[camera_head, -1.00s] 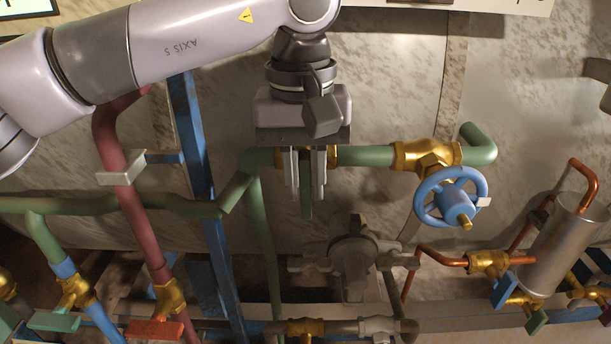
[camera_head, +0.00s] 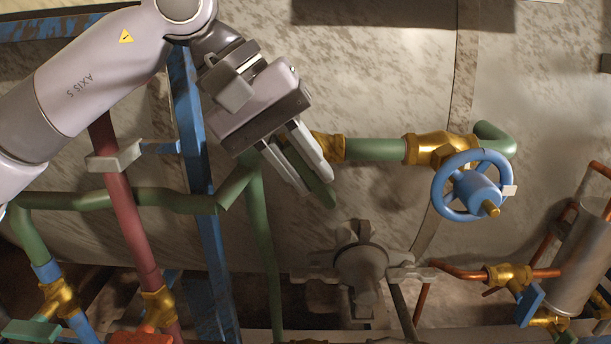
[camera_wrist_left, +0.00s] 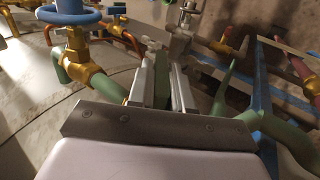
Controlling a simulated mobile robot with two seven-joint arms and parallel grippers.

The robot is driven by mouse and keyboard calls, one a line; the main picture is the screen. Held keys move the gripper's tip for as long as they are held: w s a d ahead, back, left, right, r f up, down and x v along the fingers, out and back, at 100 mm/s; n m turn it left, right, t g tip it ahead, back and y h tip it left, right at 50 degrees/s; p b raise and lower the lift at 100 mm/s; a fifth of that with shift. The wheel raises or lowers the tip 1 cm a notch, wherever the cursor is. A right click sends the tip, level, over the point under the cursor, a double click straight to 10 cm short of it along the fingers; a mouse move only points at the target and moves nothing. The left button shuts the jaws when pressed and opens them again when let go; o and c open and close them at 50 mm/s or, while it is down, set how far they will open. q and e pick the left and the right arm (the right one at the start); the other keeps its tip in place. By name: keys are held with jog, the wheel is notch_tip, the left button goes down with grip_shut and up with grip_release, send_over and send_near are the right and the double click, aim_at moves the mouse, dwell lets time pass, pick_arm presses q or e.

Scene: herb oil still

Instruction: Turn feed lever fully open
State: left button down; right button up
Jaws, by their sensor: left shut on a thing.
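My left gripper (camera_head: 298,160) is shut on the green feed lever (camera_head: 318,188), with a finger on each side of it. The lever slants down and to the right in the head view, and its lower end shows past the fingertips. In the left wrist view the lever (camera_wrist_left: 162,82) lies between the two fingers. A brass valve body (camera_head: 329,147) on the green pipe (camera_head: 375,150) sits behind the gripper, partly hidden. My right gripper is in neither view.
A blue handwheel (camera_head: 472,187) on a brass valve (camera_head: 432,149) stands to the right. A grey fitting with several arms (camera_head: 361,265) sits below the gripper. A blue post (camera_head: 199,190) and a red pipe (camera_head: 124,200) stand to the left.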

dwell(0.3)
pick_arm(q)
jog(key=c, duration=1.1)
grip_release()
jog(key=shift+p+v, duration=0.3)
jog(key=shift+v, duration=3.3)
jog(key=shift+a+f, duration=0.1)
